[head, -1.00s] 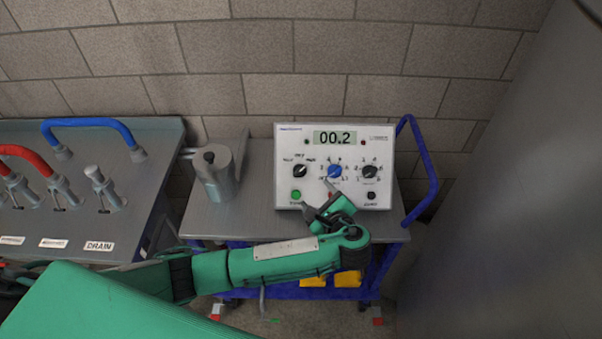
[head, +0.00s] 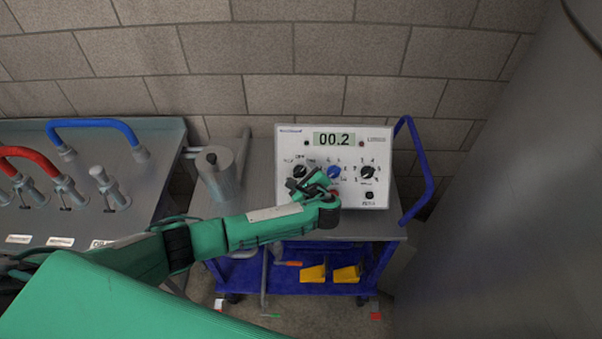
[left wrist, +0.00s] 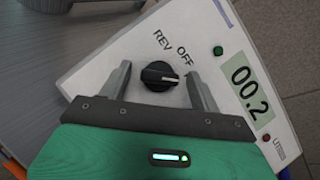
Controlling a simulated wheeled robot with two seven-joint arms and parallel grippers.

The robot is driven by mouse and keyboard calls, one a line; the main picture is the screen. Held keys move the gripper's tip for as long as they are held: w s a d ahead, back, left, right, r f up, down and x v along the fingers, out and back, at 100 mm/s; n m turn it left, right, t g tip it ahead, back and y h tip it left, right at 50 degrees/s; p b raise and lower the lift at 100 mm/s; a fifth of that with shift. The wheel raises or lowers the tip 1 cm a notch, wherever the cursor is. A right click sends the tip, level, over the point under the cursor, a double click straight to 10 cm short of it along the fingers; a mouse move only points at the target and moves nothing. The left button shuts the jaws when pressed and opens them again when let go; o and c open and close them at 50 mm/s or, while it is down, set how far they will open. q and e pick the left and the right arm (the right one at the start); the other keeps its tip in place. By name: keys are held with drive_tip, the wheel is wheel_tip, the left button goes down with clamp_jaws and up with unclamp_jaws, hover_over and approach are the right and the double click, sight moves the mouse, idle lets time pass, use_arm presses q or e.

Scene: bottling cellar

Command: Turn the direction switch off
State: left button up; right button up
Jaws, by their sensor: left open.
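The direction switch is a black rotary knob (left wrist: 160,76) on a white control box (head: 285,145). In the left wrist view the words REV and OFF are printed beside it; any third label is hidden by a finger. Its white line runs roughly across the picture, toward the right finger rather than the word OFF. My left gripper (left wrist: 159,86) is open, with one finger on each side of the knob and a visible gap to each. In the head view the gripper (head: 305,180) covers the box's lower left, partly hiding the knob (head: 299,171). My right gripper is not seen.
The box also has a blue knob (head: 334,172), another black knob (head: 367,172) and a display (head: 335,139) reading 00.2. It stands on a cart with a blue handle (head: 420,165). A metal cylinder (head: 216,175) stands left of it; a grey wall is at right.

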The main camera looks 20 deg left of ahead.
use_arm(q)
drive_tip(key=shift+c, duration=0.2)
drive_tip(key=c, duration=0.9)
drive_tip(key=shift+c, duration=0.2)
drive_tip(key=shift+n, duration=0.4)
drive_tip(key=shift+n+g, duration=0.3)
drive_tip(key=shift+d+n+g, duration=0.1)
drive_tip(key=shift+n+g, duration=0.5)
drive_tip(key=shift+n, duration=0.6)
drive_tip(key=n+g, duration=0.2)
drive_tip(key=n, duration=0.2)
drive_tip(key=shift+w+r+p, duration=0.1)
drive_tip(key=shift+p, duration=0.2)
drive_tip(key=shift+n+g, duration=0.4)
drive_tip(key=shift+n, duration=0.4)
